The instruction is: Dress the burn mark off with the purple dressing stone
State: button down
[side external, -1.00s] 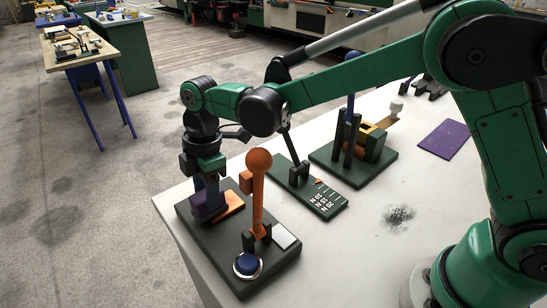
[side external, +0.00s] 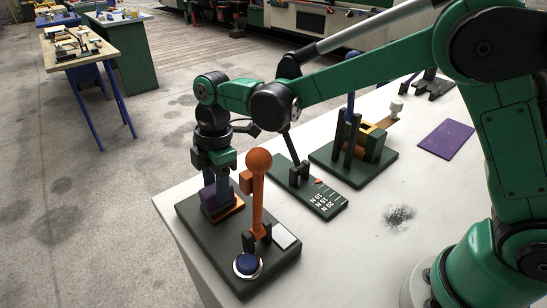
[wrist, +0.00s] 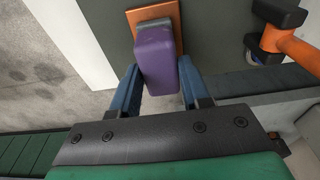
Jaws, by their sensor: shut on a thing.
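The purple dressing stone (side external: 215,199) is held in my gripper (side external: 215,190), low over the copper-coloured plate (side external: 236,207) on the dark base. In the wrist view the stone (wrist: 158,58) sits between the two blue fingers (wrist: 157,90), and part of the plate (wrist: 175,16) shows past it. A grey patch (wrist: 153,26) shows at the stone's far end; I cannot tell if it is part of the stone or a mark on the plate. Contact between stone and plate is not clear. A dark speckled mark (side external: 398,216) lies on the pale bench top.
An orange lever with a ball top (side external: 258,162) stands close right of my gripper on the same base. A blue button (side external: 247,264) and a pale pad (side external: 286,237) are in front. A scale plate (side external: 325,200) and a green fixture (side external: 375,167) stand to the right.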

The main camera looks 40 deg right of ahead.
jog(key=shift+d+f, duration=0.2)
jog(key=shift+d, duration=1.5)
jog(key=shift+a+r, duration=0.1)
jog(key=shift+a, duration=2.6)
jog(key=shift+d, duration=0.1)
jog(key=shift+d+f, duration=0.2)
jog(key=shift+d, duration=2.4)
jog(key=shift+a, duration=0.1)
